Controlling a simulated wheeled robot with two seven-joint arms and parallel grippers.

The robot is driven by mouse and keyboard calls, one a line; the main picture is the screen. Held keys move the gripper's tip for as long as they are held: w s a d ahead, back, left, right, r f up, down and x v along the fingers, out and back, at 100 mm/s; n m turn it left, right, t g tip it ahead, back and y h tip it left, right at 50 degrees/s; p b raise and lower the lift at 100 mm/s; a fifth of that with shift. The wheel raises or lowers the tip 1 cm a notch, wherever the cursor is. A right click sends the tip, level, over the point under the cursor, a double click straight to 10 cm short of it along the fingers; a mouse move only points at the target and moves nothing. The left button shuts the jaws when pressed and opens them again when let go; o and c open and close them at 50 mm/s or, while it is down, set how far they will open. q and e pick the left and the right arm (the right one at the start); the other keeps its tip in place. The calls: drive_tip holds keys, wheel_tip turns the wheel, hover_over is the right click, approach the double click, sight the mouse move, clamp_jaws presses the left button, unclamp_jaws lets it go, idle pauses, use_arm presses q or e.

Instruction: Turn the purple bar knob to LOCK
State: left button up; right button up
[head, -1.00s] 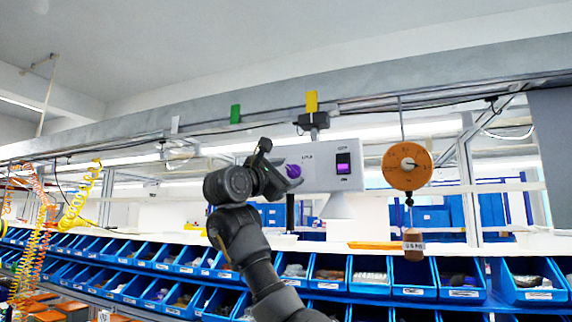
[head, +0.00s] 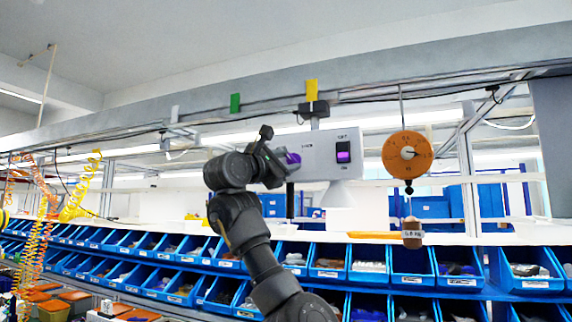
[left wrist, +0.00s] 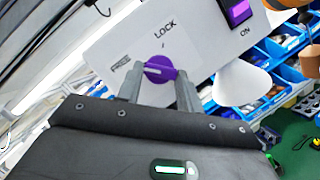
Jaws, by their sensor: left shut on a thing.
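The purple bar knob (left wrist: 160,69) sits on a white panel (left wrist: 100,54) in the left wrist view. A light line on the knob lies nearly level, its left end towards the word FREE. The word LOCK is printed above the knob, slightly to the right. My left gripper (left wrist: 160,88) is shut on the knob, one finger on each side. In the head view, the left gripper (head: 279,159) is at the panel's left end and partly hides the knob (head: 293,158). My right gripper is in neither view.
A rocker switch with a purple face (head: 343,152) is on the same panel, right of the knob. An orange dial (head: 407,155) hangs further right, with a brown weight (head: 412,233) below it. Rows of blue bins (head: 460,280) stand below.

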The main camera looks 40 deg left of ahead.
use_arm(q)
drive_tip(key=m+g+h+b, duration=0.1)
drive_tip(key=m+b, duration=0.1)
drive_tip(key=m, duration=0.1)
drive_tip(key=shift+a+f+b, duration=0.1)
drive_tip(key=shift+b, duration=0.3)
drive_tip(key=shift+m+g+b, duration=0.3)
drive_tip(key=shift+m+b, duration=0.15)
drive_tip(key=shift+m, duration=0.75)
drive_tip(key=shift+r+m+g+h, duration=0.25)
drive_tip(key=shift+m+g+h, duration=0.15)
drive_tip(key=shift+m, duration=0.5)
drive_tip(key=m+g, duration=0.1)
drive_tip(key=m, duration=0.1)
drive_tip(key=shift+r+m, duration=0.15)
drive_tip(key=shift+m, duration=0.15)
drive_tip(key=shift+r+m+g, duration=0.15)
drive_tip(key=shift+m+g, duration=0.35)
drive_tip(key=shift+m, duration=0.7)
drive_tip(key=shift+r+m+g+y+p, duration=0.15)
drive_tip(key=shift+m+g+y+p, duration=0.3)
drive_tip(key=shift+m, duration=0.75)
drive_tip(key=shift+m+g+y, duration=0.45)
drive_tip(key=shift+m, duration=0.35)
